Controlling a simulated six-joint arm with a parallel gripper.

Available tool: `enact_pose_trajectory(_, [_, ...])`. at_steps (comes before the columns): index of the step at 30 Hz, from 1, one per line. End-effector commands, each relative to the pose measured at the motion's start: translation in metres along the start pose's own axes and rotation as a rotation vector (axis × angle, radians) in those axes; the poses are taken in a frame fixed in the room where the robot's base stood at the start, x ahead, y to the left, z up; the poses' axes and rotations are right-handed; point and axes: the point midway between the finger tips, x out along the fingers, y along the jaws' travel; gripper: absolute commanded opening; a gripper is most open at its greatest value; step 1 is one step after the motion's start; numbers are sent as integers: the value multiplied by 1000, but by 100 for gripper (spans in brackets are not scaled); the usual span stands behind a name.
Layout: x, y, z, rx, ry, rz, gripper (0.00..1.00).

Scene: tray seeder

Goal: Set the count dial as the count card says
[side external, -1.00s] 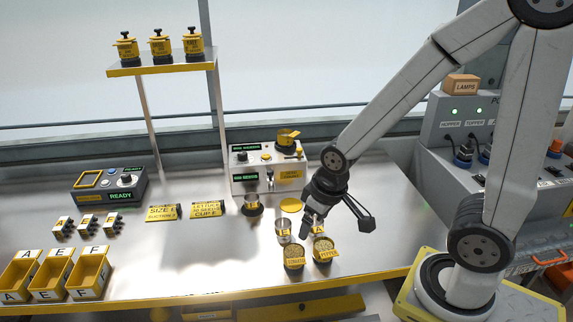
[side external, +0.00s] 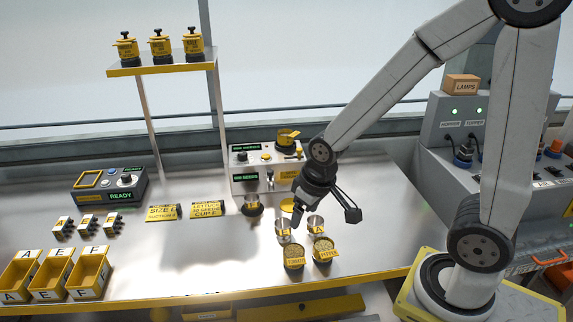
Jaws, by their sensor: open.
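The count card appears to be the yellow card (side external: 207,209) lying on the table, with small text that seems to read lettuce, a seed number and cup F. The white counter machine (side external: 240,186) stands behind it with two green-lit displays. A small dark knob (side external: 242,157) on its upper front may be the count dial; its setting is too small to read. My gripper (side external: 299,212) is open and empty, pointing down above the metal cups, to the right of the counter machine and apart from the knob.
Two metal cups (side external: 283,228) (side external: 315,224) and two labelled seed pots (side external: 294,258) (side external: 324,250) stand below my gripper. Another cup (side external: 252,205) sits in front of the machine. A second card (side external: 162,213), a grey control box (side external: 110,187) and lettered yellow bins (side external: 92,272) are at left.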

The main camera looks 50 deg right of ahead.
Motion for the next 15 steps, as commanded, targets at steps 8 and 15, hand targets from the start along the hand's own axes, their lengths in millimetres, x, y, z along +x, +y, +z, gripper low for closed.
enact_pose_trajectory(8, [7, 16, -76, 79, 20, 21, 81])
enact_pose_trajectory(15, [17, 36, -143, 158, 42, 45, 81])
